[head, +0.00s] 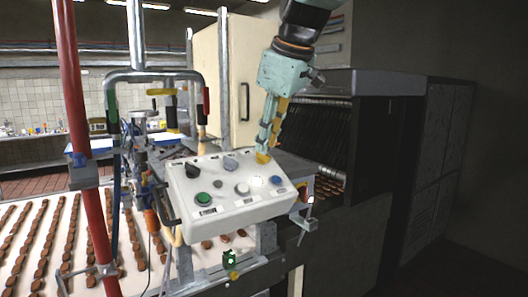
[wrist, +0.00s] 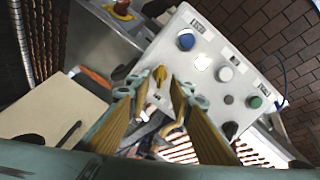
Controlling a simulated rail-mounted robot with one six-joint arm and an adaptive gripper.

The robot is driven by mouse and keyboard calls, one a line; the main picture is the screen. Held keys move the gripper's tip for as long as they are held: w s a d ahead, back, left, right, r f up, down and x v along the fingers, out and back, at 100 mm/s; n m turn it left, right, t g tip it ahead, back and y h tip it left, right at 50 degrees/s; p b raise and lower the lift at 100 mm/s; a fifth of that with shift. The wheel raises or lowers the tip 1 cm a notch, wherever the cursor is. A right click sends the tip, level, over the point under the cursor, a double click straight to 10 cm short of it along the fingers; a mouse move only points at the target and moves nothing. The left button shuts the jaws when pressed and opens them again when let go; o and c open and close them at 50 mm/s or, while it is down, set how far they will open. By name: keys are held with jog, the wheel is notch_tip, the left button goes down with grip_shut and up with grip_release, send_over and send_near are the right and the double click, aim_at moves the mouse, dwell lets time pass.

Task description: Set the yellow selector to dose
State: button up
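The yellow selector (head: 262,158) is on the upper right part of the pale control box (head: 235,213). In the wrist view the selector (wrist: 160,73) shows just beyond and between the fingertips. My gripper (head: 268,146) reaches down from above to the selector in the head view. In the wrist view my gripper (wrist: 159,86) has its two yellow-padded fingers apart, with a gap on each side of the selector. I cannot tell whether a finger touches it. The label words are too small to read, and the selector's setting is unclear.
The box also has a black selector (head: 192,171), a grey knob (head: 231,163), a green button (head: 203,199), a white button (head: 242,189) and a blue button (head: 277,181). A red pole (head: 75,120) and a conveyor with rows of brown biscuits (head: 25,240) are at left.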

aim_at(263, 157)
jog(key=shift+x, duration=1.8)
grip_shut()
